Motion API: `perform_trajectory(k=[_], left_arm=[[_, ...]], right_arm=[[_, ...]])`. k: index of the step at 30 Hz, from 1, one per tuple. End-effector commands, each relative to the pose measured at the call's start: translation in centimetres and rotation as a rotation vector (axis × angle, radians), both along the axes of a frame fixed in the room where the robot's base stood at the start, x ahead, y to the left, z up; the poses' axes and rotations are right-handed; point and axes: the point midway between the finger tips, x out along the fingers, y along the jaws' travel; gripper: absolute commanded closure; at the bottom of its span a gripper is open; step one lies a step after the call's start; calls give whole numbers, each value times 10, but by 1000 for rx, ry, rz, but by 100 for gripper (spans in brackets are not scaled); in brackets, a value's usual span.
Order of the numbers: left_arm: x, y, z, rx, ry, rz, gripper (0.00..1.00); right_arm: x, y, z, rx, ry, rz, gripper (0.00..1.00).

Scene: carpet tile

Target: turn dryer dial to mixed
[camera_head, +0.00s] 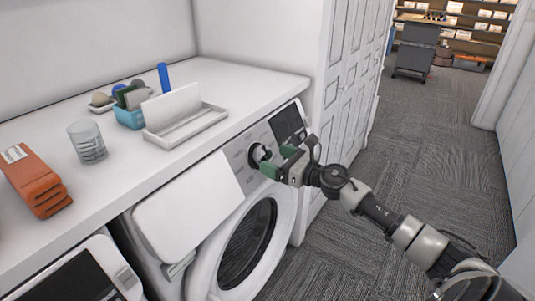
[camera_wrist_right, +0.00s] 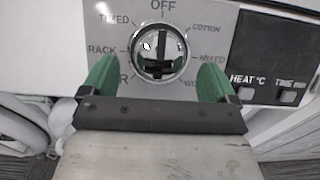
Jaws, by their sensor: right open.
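The dryer dial (camera_head: 258,154) is a round knob on the grey control panel of the white front-loading machine (camera_head: 203,205). In the right wrist view the dial (camera_wrist_right: 160,52) has a dark bar standing about upright, in line with OFF above it. The MIXED label (camera_wrist_right: 212,58) is to the dial's right, below COTTON. My right gripper (camera_head: 279,160) is open in front of the dial. Its green fingers (camera_wrist_right: 157,82) are to the left and right of the dial's lower part, with nothing between them; contact cannot be told. My left gripper is not in view.
A dark display (camera_head: 287,122) is right of the dial. White closet doors (camera_head: 350,80) stand to the right; carpet beyond is open.

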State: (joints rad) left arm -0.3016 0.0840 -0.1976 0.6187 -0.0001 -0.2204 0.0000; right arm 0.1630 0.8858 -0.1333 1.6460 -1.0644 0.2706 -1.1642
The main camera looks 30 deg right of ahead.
Motion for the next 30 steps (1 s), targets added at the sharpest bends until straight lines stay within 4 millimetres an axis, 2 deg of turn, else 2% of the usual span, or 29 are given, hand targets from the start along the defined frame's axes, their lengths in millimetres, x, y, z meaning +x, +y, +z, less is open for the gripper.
perform_trajectory(k=[3, 9, 20, 28, 29, 30], left_arm=[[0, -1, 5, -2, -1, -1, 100], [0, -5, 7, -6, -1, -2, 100], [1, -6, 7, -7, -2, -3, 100], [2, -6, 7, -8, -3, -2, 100], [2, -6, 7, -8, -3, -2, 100], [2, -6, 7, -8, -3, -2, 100]], right_arm=[[14, 5, 2, 3, -2, -1, 11], [28, 11, 1, 0, -1, -1, 11], [30, 12, 0, 0, 0, 0, 12], [30, 12, 0, 0, 0, 0, 53], [30, 12, 0, 0, 0, 0, 58], [30, 12, 0, 0, 0, -1, 58]])
